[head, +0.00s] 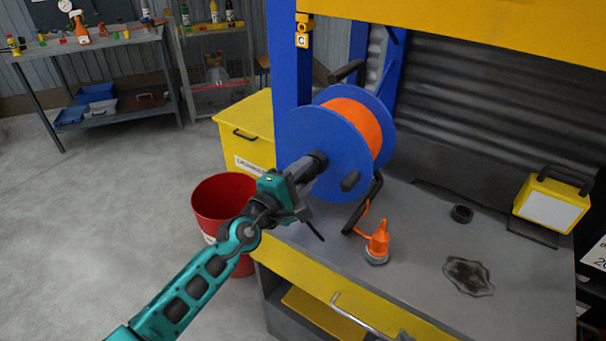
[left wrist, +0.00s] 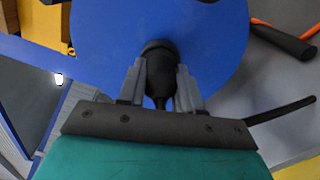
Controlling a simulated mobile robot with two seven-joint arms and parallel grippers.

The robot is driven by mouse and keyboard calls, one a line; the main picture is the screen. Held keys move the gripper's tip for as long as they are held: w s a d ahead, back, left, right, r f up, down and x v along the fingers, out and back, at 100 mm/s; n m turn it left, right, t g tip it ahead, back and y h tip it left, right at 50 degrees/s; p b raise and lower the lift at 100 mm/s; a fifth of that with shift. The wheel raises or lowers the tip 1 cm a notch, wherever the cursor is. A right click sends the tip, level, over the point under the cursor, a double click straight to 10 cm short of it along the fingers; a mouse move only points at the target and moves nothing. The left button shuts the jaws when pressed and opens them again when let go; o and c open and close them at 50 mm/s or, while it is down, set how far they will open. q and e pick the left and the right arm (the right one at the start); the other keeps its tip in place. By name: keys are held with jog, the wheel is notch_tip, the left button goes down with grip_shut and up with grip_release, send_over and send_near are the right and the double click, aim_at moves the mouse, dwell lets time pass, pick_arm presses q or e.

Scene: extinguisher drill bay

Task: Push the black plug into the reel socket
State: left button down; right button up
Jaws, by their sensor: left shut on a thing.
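The blue cable reel (head: 325,150) with orange cord stands at the bench's left end. My left gripper (head: 304,170) is at its near face, shut on the black plug (head: 318,160). In the left wrist view the grey fingers of the gripper (left wrist: 160,85) clasp the plug (left wrist: 159,80) on both sides. The plug's front end meets the blue reel disc (left wrist: 210,45) at a dark round part; the socket is hidden behind it. I cannot tell how deep the plug sits. A short black cable hangs below the gripper. My right gripper is out of view.
An orange connector (head: 379,242) stands on the grey bench, right of the reel. A red bucket (head: 222,195) and yellow box (head: 250,117) are at the left.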

pick_arm(q)
jog(key=c, duration=0.7)
grip_release()
jog(key=shift+w+d, duration=0.1)
jog(key=shift+p+v, duration=1)
jog(key=shift+v, duration=1.35)
jog(key=shift+p+v, duration=0.45)
jog(key=shift+v, duration=1.7)
